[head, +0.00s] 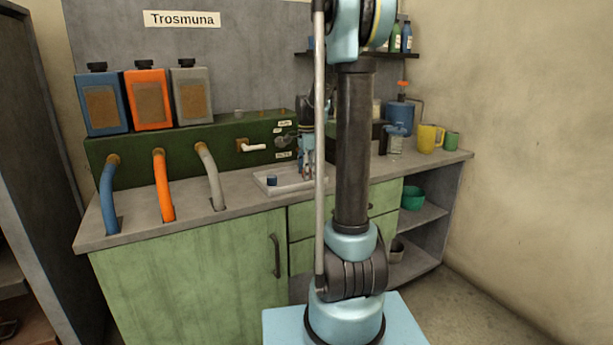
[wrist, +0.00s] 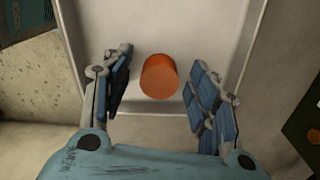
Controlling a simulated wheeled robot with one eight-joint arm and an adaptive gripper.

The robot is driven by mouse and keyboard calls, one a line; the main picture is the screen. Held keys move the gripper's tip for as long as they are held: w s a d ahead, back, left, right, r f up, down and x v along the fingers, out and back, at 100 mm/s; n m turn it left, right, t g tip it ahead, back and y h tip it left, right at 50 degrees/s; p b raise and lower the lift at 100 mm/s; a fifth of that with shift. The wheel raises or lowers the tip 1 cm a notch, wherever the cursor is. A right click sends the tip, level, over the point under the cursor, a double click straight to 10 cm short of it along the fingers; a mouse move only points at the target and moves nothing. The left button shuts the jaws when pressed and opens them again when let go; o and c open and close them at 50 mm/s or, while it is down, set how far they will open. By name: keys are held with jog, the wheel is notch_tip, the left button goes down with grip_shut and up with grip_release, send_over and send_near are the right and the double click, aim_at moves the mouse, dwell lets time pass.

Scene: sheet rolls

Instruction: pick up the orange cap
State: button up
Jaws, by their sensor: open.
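The orange cap (wrist: 159,77) is a short, plain cylinder in the pale tray (wrist: 160,20). In the wrist view it lies between the two blue-padded fingers of my gripper (wrist: 160,84). The fingers are spread apart, with a gap on each side of the cap. In the head view my gripper (head: 306,170) points down over the tray (head: 288,189) on the counter. I cannot make out the orange cap there; my gripper and arm cover that part.
A small dark blue piece (head: 271,181) sits in the tray's left part. Behind is a green box (head: 130,160) bearing blue, orange and grey canisters, with hoses in front. A yellow mug (head: 427,139) and a green cup (head: 452,140) stand at the right.

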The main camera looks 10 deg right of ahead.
jog(key=c, duration=1)
notch_tip(320, 180, up, 10)
jog(key=shift+r, duration=0.1)
